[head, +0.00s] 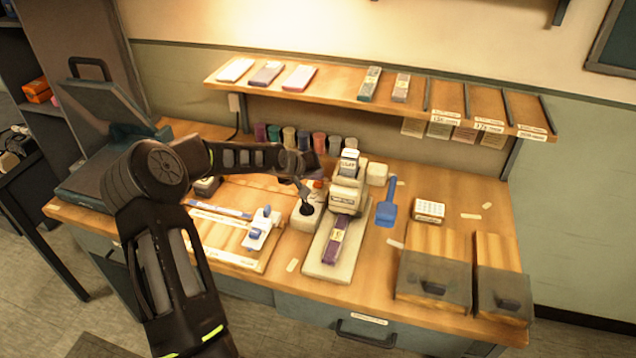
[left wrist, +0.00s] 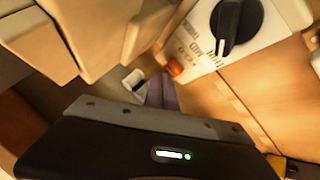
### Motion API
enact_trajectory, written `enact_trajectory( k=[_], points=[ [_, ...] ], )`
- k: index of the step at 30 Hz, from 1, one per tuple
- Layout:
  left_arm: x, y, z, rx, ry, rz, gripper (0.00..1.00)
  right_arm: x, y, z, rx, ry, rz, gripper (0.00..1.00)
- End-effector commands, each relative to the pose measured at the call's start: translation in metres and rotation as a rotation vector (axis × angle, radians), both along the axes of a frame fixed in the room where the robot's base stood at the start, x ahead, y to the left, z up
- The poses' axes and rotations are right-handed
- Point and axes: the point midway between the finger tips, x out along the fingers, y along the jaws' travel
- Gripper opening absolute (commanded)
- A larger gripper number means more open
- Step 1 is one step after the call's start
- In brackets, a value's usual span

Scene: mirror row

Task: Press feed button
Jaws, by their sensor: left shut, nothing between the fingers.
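A small pale control box (head: 301,221) stands on the workbench, left of the cream machine (head: 346,196). It carries a black knob (head: 306,209) and an orange-red button (head: 318,184) at its far end. In the left wrist view the printed panel shows the knob (left wrist: 236,25) and the orange button (left wrist: 175,68). My left gripper (head: 304,188) is shut and empty, pointing down above the box close to the button. I cannot tell whether its tips touch the button. The lettering is too blurred to read. My right gripper is out of view.
A board with a white-and-blue tool (head: 262,229) lies left of the box. A blue scoop (head: 387,204) and lidded bins (head: 434,276) are to the right. Several coloured rolls (head: 304,139) stand behind, under a wooden shelf (head: 335,95).

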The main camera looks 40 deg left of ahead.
Motion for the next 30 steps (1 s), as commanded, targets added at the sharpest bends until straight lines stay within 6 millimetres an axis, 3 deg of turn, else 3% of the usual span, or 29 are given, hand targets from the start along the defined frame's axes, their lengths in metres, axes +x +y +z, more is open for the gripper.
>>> enact_trajectory(
  k=[30],
  points=[
    [0.000, 0.000, -0.011, -0.001, 0.001, -0.001, 0.00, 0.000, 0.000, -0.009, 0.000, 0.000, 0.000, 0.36]
  ],
)
